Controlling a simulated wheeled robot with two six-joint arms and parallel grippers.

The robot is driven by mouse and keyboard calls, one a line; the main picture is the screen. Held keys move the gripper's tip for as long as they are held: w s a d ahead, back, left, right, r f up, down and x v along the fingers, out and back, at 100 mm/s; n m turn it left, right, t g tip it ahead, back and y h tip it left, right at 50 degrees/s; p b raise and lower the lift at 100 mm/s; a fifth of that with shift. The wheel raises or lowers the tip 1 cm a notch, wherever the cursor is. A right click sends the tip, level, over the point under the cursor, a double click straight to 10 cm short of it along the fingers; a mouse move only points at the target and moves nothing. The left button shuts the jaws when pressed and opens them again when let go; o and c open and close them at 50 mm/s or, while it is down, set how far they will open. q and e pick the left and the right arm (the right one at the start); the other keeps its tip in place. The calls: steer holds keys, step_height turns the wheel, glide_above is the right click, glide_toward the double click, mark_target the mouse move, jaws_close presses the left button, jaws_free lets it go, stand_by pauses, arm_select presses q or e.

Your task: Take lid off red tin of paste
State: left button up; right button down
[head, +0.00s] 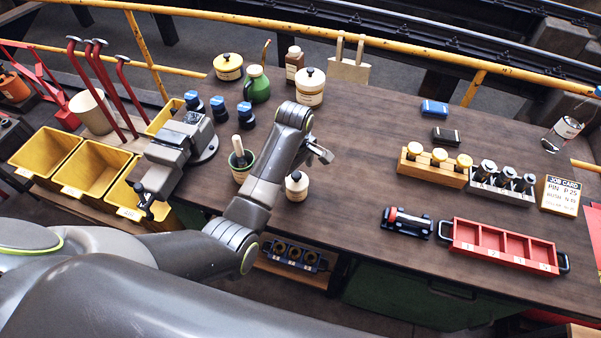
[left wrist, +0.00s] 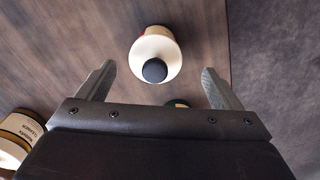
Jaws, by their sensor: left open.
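A small tin (head: 297,190) with a cream lid and a black knob stands upright near the front edge of the bench, partly hidden by my left arm in the head view. In the left wrist view the lid (left wrist: 146,50) is seen from above, on the tin, with a thin orange-red strip of the body behind it. My left gripper (head: 318,154) is open and empty. In the left wrist view its fingers (left wrist: 158,69) point toward the tin, one on each side of the knob, apart from it. My right gripper is not in view.
A green pot (head: 241,170) with a handle stands left of the tin. A larger cream and yellow tin (head: 310,92), a yellow tin (head: 228,67) and a green can (head: 257,87) stand behind. A vise (head: 178,150) is at left. The bench (head: 350,170) is clear right of the gripper.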

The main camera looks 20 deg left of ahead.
mark_target(297, 174)
arm_select(q)
steer(key=f, duration=0.1)
steer(key=w+f, duration=0.1)
steer(key=f, duration=0.1)
steer(key=shift+w+a+f, duration=0.1)
steer(key=shift+w+f, duration=0.05)
steer(key=shift+s, duration=0.2)
steer(key=shift+s+r, duration=0.2)
steer(key=shift+r, duration=0.05)
steer(key=shift+c, duration=0.8)
steer(key=c, duration=0.9)
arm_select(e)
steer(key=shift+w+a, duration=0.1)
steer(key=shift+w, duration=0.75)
